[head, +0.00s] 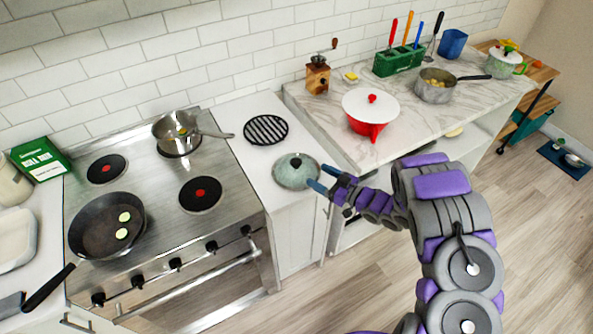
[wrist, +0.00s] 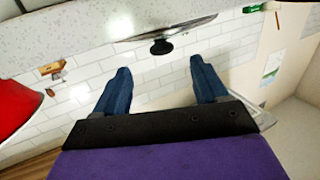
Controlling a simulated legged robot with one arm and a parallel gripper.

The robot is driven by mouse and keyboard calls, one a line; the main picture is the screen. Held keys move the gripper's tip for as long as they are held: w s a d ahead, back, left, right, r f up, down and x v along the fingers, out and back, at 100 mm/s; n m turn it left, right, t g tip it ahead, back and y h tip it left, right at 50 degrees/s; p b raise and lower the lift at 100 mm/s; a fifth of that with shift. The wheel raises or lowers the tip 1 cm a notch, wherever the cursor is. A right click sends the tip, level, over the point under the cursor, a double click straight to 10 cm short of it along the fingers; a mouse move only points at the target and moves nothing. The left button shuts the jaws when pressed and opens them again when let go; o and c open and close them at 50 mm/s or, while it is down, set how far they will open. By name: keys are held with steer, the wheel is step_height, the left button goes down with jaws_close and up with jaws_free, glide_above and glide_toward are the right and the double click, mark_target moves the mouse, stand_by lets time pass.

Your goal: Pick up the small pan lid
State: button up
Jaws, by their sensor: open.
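The small pan lid (head: 290,176) is a round glass lid with a metal rim and a dark knob. It lies on the white counter right of the stove. My gripper (head: 321,178) is at the lid's right side with its blue fingers apart and nothing between them. In the wrist view, which looks upside down, the lid (wrist: 180,31) shows edge-on with its black knob towards my gripper (wrist: 160,66). The knob lies just beyond the fingertips, roughly centred between them. The lid's contact with the counter is partly out of clear view.
A black round trivet (head: 266,130) lies behind the lid. The stove (head: 150,225) on the left holds a frying pan (head: 84,228) and a saucepan (head: 172,128).

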mark_target(301, 165)
steer(key=x, duration=0.4)
steer(key=b+x, duration=0.1)
steer(key=x, duration=0.4)
steer(key=shift+s+r, duration=0.1)
steer(key=shift+r, duration=0.15)
steer(key=c, duration=1.3)
